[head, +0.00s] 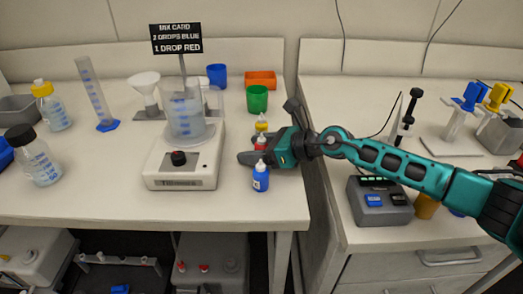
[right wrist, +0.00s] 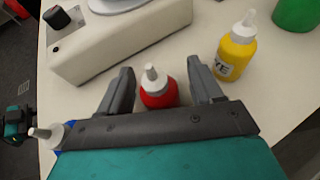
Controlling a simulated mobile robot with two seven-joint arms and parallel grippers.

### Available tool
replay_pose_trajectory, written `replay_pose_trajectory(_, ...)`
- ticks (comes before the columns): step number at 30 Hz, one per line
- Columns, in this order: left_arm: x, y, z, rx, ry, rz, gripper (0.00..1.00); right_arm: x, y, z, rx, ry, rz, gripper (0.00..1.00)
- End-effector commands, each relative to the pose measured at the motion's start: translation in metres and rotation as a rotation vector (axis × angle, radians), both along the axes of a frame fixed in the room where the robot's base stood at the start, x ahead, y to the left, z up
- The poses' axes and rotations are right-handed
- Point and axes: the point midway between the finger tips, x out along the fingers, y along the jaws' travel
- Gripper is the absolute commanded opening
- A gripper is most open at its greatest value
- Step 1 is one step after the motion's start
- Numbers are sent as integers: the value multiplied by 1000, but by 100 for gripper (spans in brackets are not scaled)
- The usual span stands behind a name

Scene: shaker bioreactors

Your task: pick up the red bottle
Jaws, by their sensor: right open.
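The red bottle (head: 260,144) stands upright on the left table, to the right of the scale-like white device. In the head view it is partly hidden behind my right gripper (head: 244,151). In the right wrist view the red bottle (right wrist: 159,92), with its white nozzle cap, stands between the two open fingers of my right gripper (right wrist: 163,80). Gaps show between the bottle and both fingers. My left gripper is not in view.
A yellow bottle (head: 262,123) stands just behind the red one, and a blue bottle (head: 260,177) just in front. The white device (head: 181,163) carries a beaker (head: 184,112) to the left. A green cup (head: 257,99) stands further back.

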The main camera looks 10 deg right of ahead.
Motion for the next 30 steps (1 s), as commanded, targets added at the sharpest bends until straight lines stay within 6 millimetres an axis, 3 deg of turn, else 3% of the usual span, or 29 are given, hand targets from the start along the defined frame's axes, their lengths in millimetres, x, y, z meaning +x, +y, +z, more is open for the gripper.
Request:
replay_pose_trajectory(8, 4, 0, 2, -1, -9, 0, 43, 2, 3, -2, -1, 1, 0, 65)
replay_pose_trajectory(24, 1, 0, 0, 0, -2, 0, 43, 2, 3, -2, -1, 1, 0, 15)
replay_pose_trajectory(30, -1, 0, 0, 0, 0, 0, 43, 2, 3, -2, 0, 0, 0, 15)
